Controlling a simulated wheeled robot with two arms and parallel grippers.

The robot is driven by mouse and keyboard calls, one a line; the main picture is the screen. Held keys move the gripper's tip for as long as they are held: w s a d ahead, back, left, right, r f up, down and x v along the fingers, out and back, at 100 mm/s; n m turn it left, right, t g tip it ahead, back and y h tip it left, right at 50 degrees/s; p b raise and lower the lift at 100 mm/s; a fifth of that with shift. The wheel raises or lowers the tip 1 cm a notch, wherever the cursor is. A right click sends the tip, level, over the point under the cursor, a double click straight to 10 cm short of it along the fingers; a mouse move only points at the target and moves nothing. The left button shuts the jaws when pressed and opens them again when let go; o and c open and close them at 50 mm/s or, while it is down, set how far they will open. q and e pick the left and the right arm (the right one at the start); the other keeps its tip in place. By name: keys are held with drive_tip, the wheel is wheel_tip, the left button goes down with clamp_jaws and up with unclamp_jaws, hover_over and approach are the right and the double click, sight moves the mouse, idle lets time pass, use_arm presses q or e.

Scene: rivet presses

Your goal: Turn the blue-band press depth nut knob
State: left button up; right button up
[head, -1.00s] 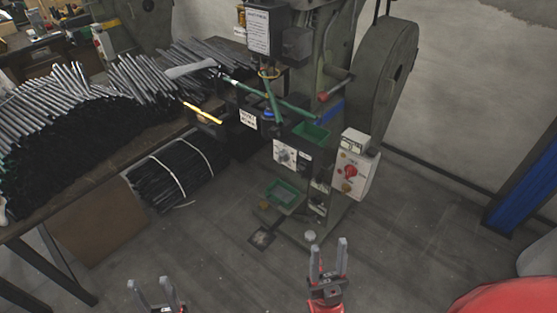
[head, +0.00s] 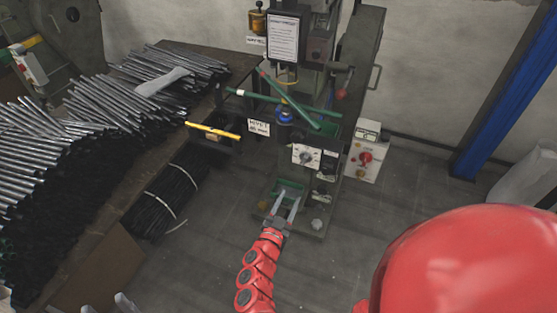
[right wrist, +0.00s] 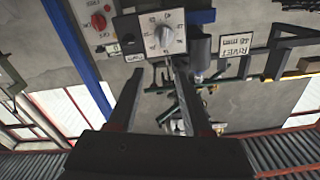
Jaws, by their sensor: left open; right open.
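The press (head: 300,90) stands at centre in the head view. A white scale plate with a round grey dial knob (head: 306,154) is on its front; the dial knob (right wrist: 165,37) also shows in the right wrist view, just beyond the fingertips. A blue collar (head: 284,115) sits above it in the head view. I cannot tell which part is the depth nut. My right gripper (head: 284,205) is open and empty, below the dial in the head view; its fingers (right wrist: 158,70) are spread with nothing between them. My left gripper (head: 105,304) is open at the bottom left, mostly cut off.
A control box with a red knob (head: 366,158) stands right of the dial. Green bars (head: 290,100) and a yellow-topped bracket (head: 213,132) stick out above and left. A bench (head: 95,240) piled with metal rods is at left. Bare floor (head: 200,265) lies in front.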

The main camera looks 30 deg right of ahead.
drive_tip(key=p, duration=0.1)
approach(304, 161)
drive_tip(key=x, duration=0.7)
drive_tip(key=shift+w+d, duration=0.15)
drive_tip(key=shift+w, duration=0.05)
drive_tip(key=shift+x, duration=0.8)
drive_tip(key=shift+f, duration=0.1)
clamp_jaws()
